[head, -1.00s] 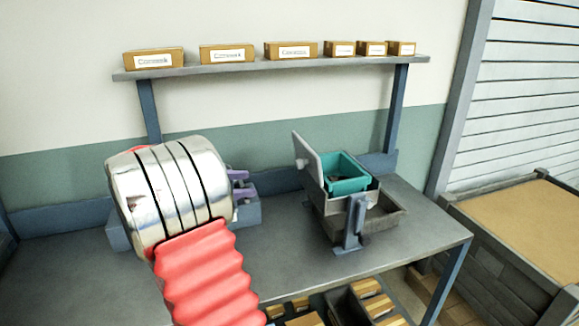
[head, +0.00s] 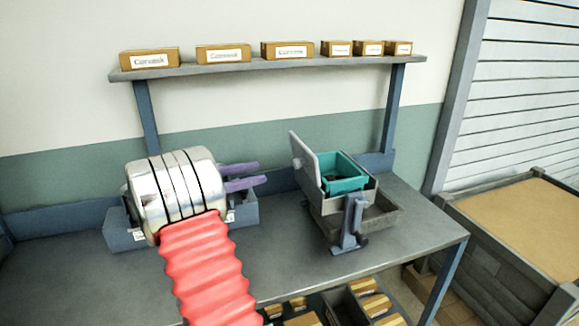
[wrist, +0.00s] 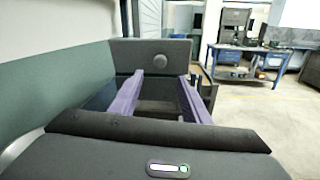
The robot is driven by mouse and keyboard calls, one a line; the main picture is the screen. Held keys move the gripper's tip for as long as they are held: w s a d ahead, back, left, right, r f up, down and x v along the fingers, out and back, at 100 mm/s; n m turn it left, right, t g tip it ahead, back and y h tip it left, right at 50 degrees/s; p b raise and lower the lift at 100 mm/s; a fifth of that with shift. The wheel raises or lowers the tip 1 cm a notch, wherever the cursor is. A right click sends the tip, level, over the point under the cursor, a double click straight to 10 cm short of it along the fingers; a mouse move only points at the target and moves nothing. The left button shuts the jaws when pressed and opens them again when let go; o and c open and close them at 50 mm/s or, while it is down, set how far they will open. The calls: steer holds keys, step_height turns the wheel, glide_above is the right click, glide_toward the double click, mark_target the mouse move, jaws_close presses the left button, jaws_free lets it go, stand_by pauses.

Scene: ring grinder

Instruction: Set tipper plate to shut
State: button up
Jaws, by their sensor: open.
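The tipper plate (head: 306,158) is a light grey panel with a small round knob on its left face. It stands up, leaning left, along the left side of a teal bin (head: 344,184), whose top is uncovered. My gripper (head: 259,174) has two purple fingers and is left of the plate, pointing at it, apart from it and empty. In the wrist view the open fingers (wrist: 160,77) frame the space below the plate's knob (wrist: 160,61), and the plate (wrist: 125,55) shows dark beyond them.
The bin sits in a grey holder on a blue stand (head: 352,222) on the workbench (head: 285,270). A blue-grey box (head: 122,235) lies behind my arm. A shelf (head: 270,66) with several cartons runs above. Open bench top lies in front of the stand.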

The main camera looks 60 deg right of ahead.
steer(key=x, duration=1.2)
steer(key=shift+c, duration=0.5)
jaws_close()
